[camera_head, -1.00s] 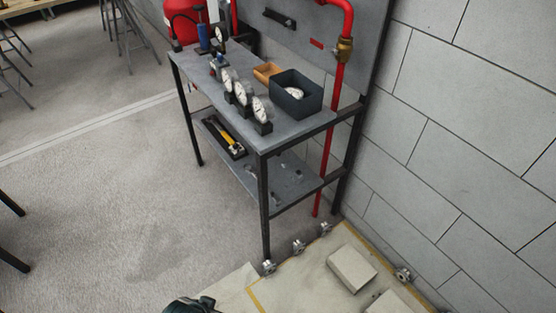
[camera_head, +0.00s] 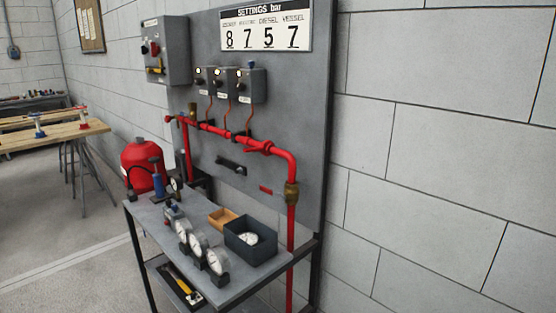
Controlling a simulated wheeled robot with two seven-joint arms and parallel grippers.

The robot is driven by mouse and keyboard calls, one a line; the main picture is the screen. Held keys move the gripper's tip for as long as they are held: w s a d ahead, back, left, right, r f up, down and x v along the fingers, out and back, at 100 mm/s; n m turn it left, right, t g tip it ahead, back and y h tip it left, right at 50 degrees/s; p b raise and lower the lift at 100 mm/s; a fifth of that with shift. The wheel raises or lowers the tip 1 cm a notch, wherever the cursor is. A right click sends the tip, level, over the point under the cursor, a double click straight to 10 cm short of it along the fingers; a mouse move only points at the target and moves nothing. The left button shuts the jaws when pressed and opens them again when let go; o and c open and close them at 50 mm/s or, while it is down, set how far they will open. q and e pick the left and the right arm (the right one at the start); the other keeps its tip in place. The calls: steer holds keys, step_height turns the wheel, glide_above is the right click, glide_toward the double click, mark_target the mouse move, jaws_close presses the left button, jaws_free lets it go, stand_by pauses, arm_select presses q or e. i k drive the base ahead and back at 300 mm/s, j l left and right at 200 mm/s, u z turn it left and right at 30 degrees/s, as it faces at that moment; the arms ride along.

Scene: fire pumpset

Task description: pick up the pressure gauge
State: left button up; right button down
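Several round white-faced pressure gauges are on the grey workbench (camera_head: 232,290). A row of gauges stands in dark holders along its front side: the nearest gauge (camera_head: 217,261), a middle gauge (camera_head: 198,244) and a farther gauge (camera_head: 183,231). One more gauge (camera_head: 248,238) lies face up inside a dark open box (camera_head: 262,251). A small gauge (camera_head: 176,184) is by the blue hand pump (camera_head: 158,183) at the far end. I cannot tell which gauge is the task's. Neither of my grippers shows in the head view.
A small orange-brown tray (camera_head: 222,219) sits beside the dark box. Red pipe (camera_head: 291,240) runs down behind the bench, from a grey panel (camera_head: 310,120) with a settings sign (camera_head: 266,30) reading 8 7 5 7. A red tank (camera_head: 143,165) stands behind. Open floor lies left.

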mark_target(199, 242)
steer(key=j+z, duration=0.15)
steer(key=z, duration=0.3)
steer(key=j+z, duration=0.1)
steer(key=z, duration=0.4)
steer(key=k+j+z, duration=0.2)
steer(key=j, duration=0.15)
steer(key=j+z, duration=0.25)
steer(key=j, duration=0.15)
steer(key=k+j+z, duration=0.2)
steer(key=j, duration=0.15)
steer(key=k+j+z, duration=0.1)
steer(key=j+z, duration=0.15)
steer(key=k+j, duration=0.25)
steer(key=j, duration=0.2)
steer(key=k+j, duration=0.25)
steer(key=j, duration=0.2)
steer(key=k+j+z, duration=0.1)
steer(key=k+j, duration=0.2)
steer(key=j, duration=0.15)
